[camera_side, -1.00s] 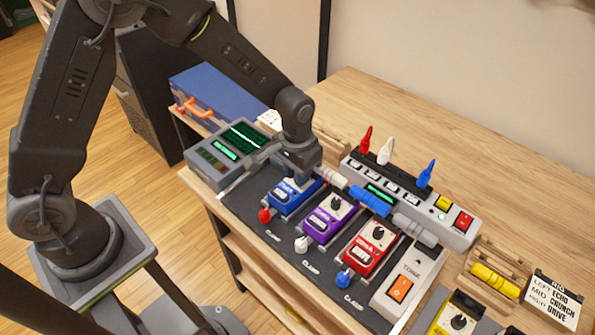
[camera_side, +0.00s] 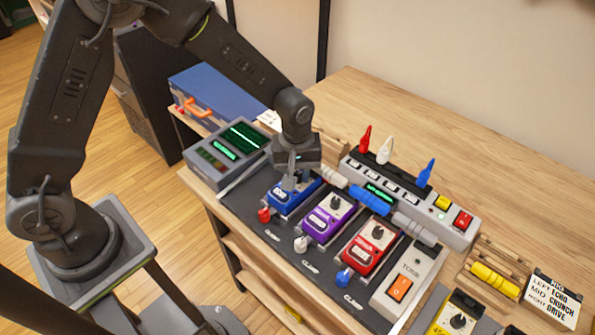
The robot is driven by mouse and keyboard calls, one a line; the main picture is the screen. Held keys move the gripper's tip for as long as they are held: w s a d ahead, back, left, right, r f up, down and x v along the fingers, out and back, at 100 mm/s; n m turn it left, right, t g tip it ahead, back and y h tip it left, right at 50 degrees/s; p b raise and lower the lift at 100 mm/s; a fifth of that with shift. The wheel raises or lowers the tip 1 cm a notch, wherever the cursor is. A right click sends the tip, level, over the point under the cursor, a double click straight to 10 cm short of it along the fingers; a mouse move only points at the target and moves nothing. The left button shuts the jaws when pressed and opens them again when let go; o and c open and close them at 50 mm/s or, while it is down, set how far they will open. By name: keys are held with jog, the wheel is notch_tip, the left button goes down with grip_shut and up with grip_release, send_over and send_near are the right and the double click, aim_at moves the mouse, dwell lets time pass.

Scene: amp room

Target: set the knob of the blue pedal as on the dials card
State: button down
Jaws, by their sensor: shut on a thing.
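The blue pedal (camera_side: 283,200) lies at the left end of the dark pedal board, beside the purple pedal. My gripper (camera_side: 291,183) points down over the far end of the blue pedal. It is shut on the pedal's knob, which the fingers hide, so its pointer setting cannot be read. A small white card (camera_side: 268,118) stands behind the grey meter, partly covered by my arm. Its print is too small to read, and I cannot tell if it is the dials card.
The purple pedal (camera_side: 328,217) and red pedal (camera_side: 371,247) stand to the right. A power strip (camera_side: 440,217) with upright red, white and blue plugs lies behind them. The grey meter (camera_side: 222,157) is at left. A rig card (camera_side: 553,297) stands far right.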

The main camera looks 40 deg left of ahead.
jog(key=shift+n, duration=0.7)
jog(key=c, duration=1)
grip_release()
jog(key=shift+w, duration=0.1)
jog(key=shift+d, duration=0.1)
jog(key=shift+r, duration=0.1)
